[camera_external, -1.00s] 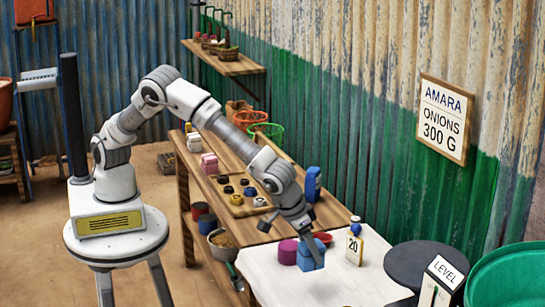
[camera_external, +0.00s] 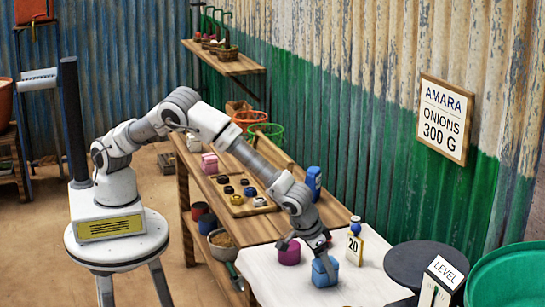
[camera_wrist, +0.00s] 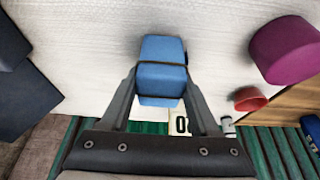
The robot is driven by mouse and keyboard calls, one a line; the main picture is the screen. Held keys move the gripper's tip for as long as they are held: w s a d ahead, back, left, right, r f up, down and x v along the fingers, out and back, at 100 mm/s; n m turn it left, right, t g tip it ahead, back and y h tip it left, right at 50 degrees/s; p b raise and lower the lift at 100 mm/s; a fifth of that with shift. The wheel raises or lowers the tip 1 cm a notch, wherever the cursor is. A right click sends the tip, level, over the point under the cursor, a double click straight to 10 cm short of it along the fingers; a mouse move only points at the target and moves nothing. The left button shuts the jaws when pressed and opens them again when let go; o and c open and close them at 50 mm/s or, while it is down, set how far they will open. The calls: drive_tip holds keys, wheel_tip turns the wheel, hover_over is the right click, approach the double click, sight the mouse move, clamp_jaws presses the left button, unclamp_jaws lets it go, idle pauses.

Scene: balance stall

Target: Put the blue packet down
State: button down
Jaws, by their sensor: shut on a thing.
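The blue packet (camera_external: 325,271) is at the white cloth on the near end of the table. In the wrist view the blue packet (camera_wrist: 162,70) sits between my two fingers. My gripper (camera_external: 323,256) points down and is shut on it. The packet looks upright and at or just above the cloth; I cannot tell whether its underside touches. The fingers hide part of its sides.
A magenta cylinder (camera_external: 289,252) stands behind left of the packet. A card marked 20 (camera_external: 354,248) stands to the right. A dark round pan (camera_external: 415,262) and the LEVEL block (camera_external: 440,281) are farther right. The white cloth (camera_external: 290,285) is bare in front.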

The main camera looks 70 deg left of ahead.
drive_tip(key=shift+f, duration=0.25)
drive_tip(key=shift+c, duration=0.6)
unclamp_jaws()
drive_tip(key=shift+r, duration=0.1)
drive_tip(key=shift+r, duration=0.1)
drive_tip(key=shift+r, duration=0.3)
drive_tip(key=p+v, duration=0.1)
drive_tip(key=v, duration=1)
drive_tip(key=shift+s+r+p, duration=0.2)
drive_tip(key=shift+s+p, duration=0.05)
drive_tip(key=shift+p, duration=0.15)
drive_tip(key=shift+r, duration=0.1)
